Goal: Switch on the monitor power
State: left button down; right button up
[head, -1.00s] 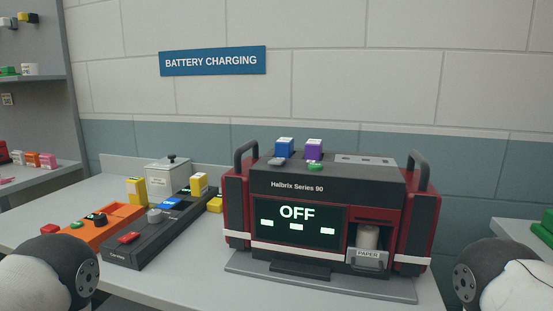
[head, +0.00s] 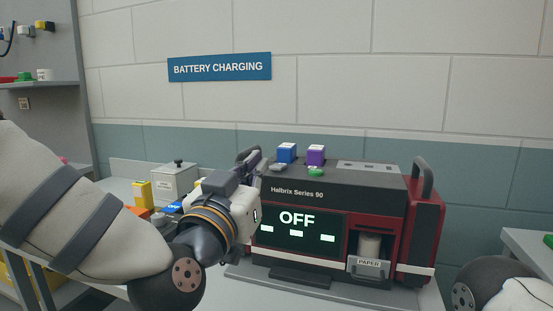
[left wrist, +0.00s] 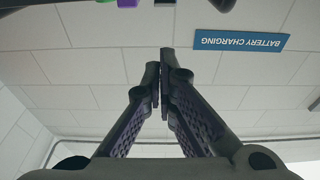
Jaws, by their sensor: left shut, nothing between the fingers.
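The monitor (head: 340,180), a dark and red unit labelled Halbrix Series 90, stands on the table. Its screen (head: 297,227) reads OFF. On its top are a green button (head: 316,172), a grey button (head: 278,167), a blue block (head: 287,152) and a purple block (head: 316,154). My left gripper (head: 257,158) is shut and empty, raised at the monitor's left top corner; I cannot tell whether it touches. In the left wrist view its fingers (left wrist: 159,82) are together, with the wall behind. My right gripper is out of view.
Left of the monitor are a grey lidded box (head: 174,183) and a yellow block (head: 142,194). A shelf (head: 40,84) is at the left. My left arm hides much of the left table.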

pick_arm(q)
jog(key=shift+r, duration=0.65)
jog(key=r+b, duration=0.1)
send_over(276, 176)
jog(key=shift+a+r, duration=0.1)
jog(key=shift+r, duration=0.1)
notch_tip(276, 176, down, 2)
jog(key=shift+s+f, duration=0.1)
jog(key=shift+f, duration=0.05)
jog(key=shift+s+f, duration=0.15)
jog(key=shift+f, duration=0.4)
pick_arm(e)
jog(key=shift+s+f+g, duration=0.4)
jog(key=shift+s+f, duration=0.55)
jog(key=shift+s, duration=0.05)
